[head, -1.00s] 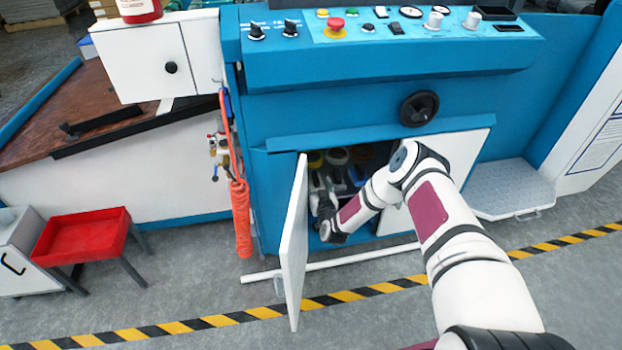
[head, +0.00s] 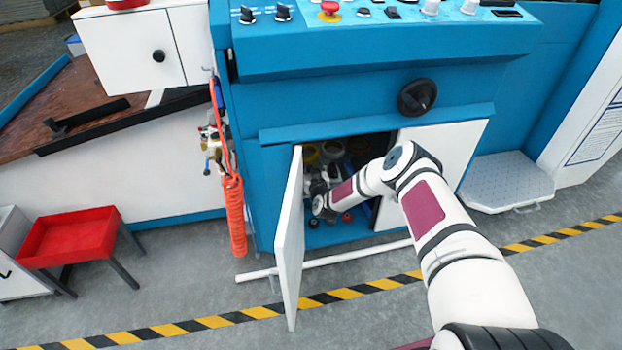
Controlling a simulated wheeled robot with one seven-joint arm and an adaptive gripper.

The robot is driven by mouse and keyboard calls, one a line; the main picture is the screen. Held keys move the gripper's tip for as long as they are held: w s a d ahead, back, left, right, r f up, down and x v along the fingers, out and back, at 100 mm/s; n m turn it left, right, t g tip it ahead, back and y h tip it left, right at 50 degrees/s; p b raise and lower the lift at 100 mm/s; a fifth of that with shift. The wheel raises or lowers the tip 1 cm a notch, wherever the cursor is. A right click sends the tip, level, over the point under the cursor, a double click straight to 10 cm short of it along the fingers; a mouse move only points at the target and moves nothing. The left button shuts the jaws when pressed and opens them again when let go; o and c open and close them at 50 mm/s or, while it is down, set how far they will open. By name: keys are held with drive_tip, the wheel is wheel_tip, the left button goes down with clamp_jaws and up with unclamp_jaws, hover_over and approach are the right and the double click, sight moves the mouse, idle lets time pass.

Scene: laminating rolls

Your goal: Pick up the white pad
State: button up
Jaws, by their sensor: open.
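My arm reaches into the open cabinet (head: 355,160) in the lower front of the blue machine. My gripper (head: 320,180) is inside the opening, just right of the open white door (head: 290,240). It is small and partly hidden by my wrist and the shadow, with its jaws open. I cannot make out a white pad with certainty; the inside is dark and crowded, and my arm covers part of it. I see nothing held in the jaws.
Round items, one yellowish (head: 333,151), stand at the back of the cabinet. Small red items (head: 346,217) lie near its floor. An orange coiled hose (head: 235,215) hangs left of the door. A red tray (head: 72,238) stands at the left. A white bar (head: 350,256) runs below.

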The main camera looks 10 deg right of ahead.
clamp_jaws()
